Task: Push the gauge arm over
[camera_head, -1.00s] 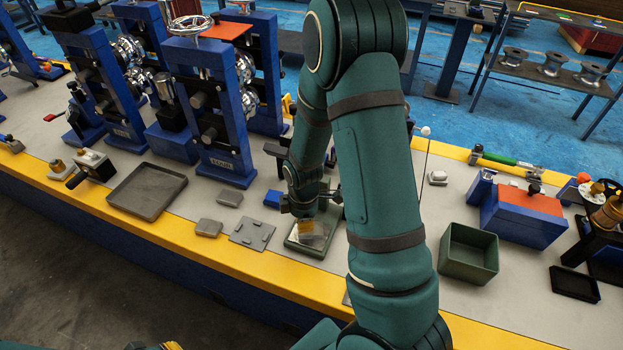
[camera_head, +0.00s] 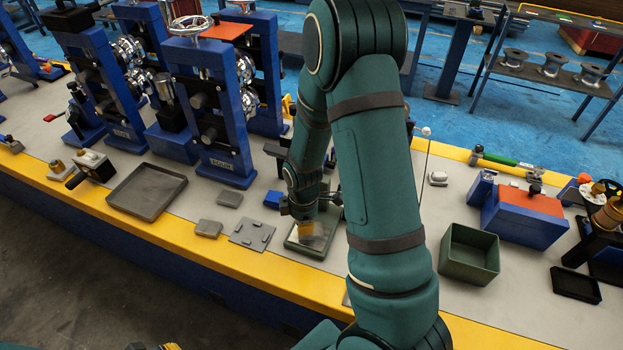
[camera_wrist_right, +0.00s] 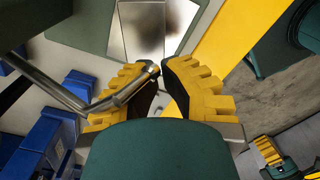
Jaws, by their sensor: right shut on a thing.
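The gauge arm, a bent steel rod (camera_wrist_right: 62,89), comes in from the left in the right wrist view. Its rounded end lies between the yellow ribbed fingers of my right gripper (camera_wrist_right: 160,78), which is shut on it. In the head view my right gripper (camera_head: 307,230) points down over a green-framed plate (camera_head: 293,245) and largely hides the rod. The plate's shiny surface (camera_wrist_right: 143,30) shows beyond the fingertips in the wrist view. My left gripper (camera_wrist_right: 272,153) shows only partly at the wrist view's lower right; its jaw opening cannot be made out.
Left of the plate lie a grey pegged plate (camera_head: 252,234), a small grey block (camera_head: 209,228) and a blue block (camera_head: 272,199). A green bin (camera_head: 468,254) stands right of my arm. Blue roller stands (camera_head: 215,130) rise behind. The yellow bench edge (camera_head: 240,268) runs in front.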

